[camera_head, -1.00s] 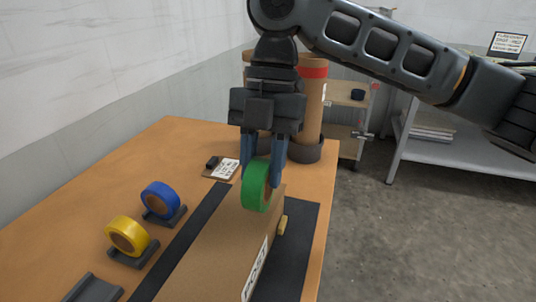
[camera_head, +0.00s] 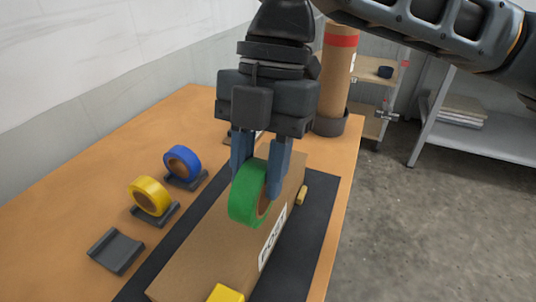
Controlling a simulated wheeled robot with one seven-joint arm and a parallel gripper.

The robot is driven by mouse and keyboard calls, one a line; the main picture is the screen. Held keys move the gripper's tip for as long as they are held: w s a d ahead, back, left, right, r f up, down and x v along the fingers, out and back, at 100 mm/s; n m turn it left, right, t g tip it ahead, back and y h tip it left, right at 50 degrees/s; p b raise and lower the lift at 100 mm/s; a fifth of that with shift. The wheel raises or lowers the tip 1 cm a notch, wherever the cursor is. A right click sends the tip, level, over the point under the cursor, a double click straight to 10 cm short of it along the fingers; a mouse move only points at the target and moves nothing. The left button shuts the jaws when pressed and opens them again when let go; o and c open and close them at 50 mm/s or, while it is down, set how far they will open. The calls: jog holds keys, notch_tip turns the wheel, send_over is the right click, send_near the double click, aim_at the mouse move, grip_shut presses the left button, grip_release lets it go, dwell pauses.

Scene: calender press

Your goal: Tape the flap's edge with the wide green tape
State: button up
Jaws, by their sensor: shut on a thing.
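My gripper (camera_head: 258,180) is shut on the wide green tape roll (camera_head: 246,193), with one blue finger on each side of it. The roll stands upright on or just above the top of a brown cardboard box (camera_head: 205,255); I cannot tell whether it touches. The box carries a white label (camera_head: 272,238) with dark letters on its right side. The flap's edge cannot be made out clearly, and the gripper and roll hide part of the box top.
A yellow tape roll (camera_head: 150,196) and a blue tape roll (camera_head: 182,163) sit in holders on the left. An empty dark holder (camera_head: 115,251) is nearer. A yellow block (camera_head: 226,293) is at the box's near end. A tall cardboard tube (camera_head: 335,75) stands behind. A dark mat (camera_head: 318,220) lies under the box.

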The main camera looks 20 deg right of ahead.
aim_at(240, 221)
jog(key=shift+s+a+f+b, duration=0.55)
jog(key=shift+s+a+f, duration=0.35)
jog(key=shift+s, duration=0.2)
jog(key=shift+s+a+f+b, duration=0.5)
jog(key=shift+s+a+f, duration=0.35)
jog(key=shift+s, duration=0.2)
jog(key=shift+f, duration=0.25)
jog(key=shift+w+d, duration=0.15)
jog(key=shift+w+d, duration=0.25)
jog(key=shift+w, duration=0.1)
jog(key=shift+w+d, duration=0.1)
dwell(0.4)
jog(key=shift+w+d, duration=0.3)
jog(key=shift+w, duration=0.05)
jog(key=shift+w+d+p, duration=0.1)
jog(key=shift+w+p, duration=0.05)
jog(key=shift+p, duration=0.15)
jog(key=shift+w+d, duration=0.3)
